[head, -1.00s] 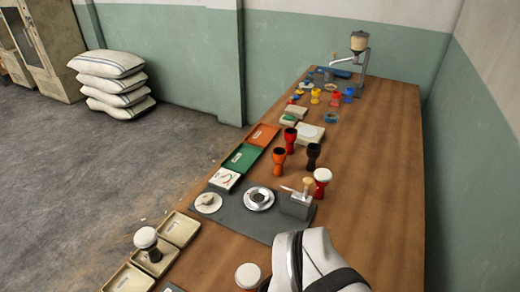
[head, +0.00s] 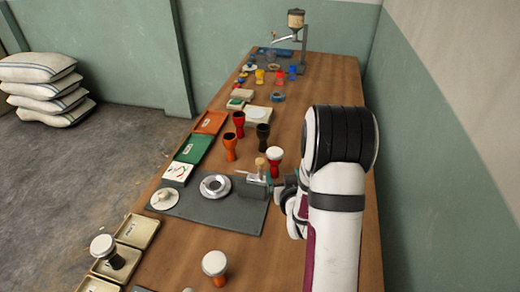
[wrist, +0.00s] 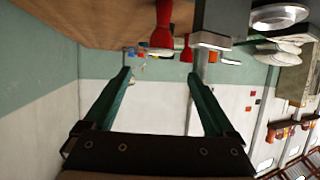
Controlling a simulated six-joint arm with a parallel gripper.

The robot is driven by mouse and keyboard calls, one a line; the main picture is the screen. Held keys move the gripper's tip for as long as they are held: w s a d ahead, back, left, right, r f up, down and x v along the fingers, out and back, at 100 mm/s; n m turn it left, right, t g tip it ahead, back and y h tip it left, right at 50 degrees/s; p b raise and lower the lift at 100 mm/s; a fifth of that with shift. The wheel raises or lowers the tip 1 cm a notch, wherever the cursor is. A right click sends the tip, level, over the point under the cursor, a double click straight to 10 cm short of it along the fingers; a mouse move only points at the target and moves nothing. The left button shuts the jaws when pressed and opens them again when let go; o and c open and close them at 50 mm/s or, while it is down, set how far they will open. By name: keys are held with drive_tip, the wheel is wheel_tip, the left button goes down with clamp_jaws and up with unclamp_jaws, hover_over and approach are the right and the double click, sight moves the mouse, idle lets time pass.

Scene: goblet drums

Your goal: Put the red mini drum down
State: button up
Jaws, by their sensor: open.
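A small red cup-shaped mini drum (head: 279,77) stands upright at the far end of the table, between a yellow one (head: 260,76) and a blue one (head: 292,72). A larger red goblet drum with a white head (head: 275,163) stands beside my gripper, and a red one without a head (head: 239,122) stands farther back. My gripper (wrist: 158,77) is open, with nothing between its green fingers. In the head view my arm hides most of it, near the grey block. Red drums show past the fingers in the wrist view; I cannot tell which they are.
A grey block with a handled tool (head: 253,188) stands on the dark mat (head: 222,213), close to my gripper. Orange (head: 229,147) and black (head: 263,135) drums stand behind. Trays (head: 192,148) line the left edge. The table's right side behind the arm looks clear.

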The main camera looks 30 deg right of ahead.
sight(276, 158)
drive_tip(key=x, duration=1.5)
drive_tip(key=shift+a, duration=0.1)
drive_tip(key=c, duration=1.3)
drive_tip(key=shift+c, duration=0.2)
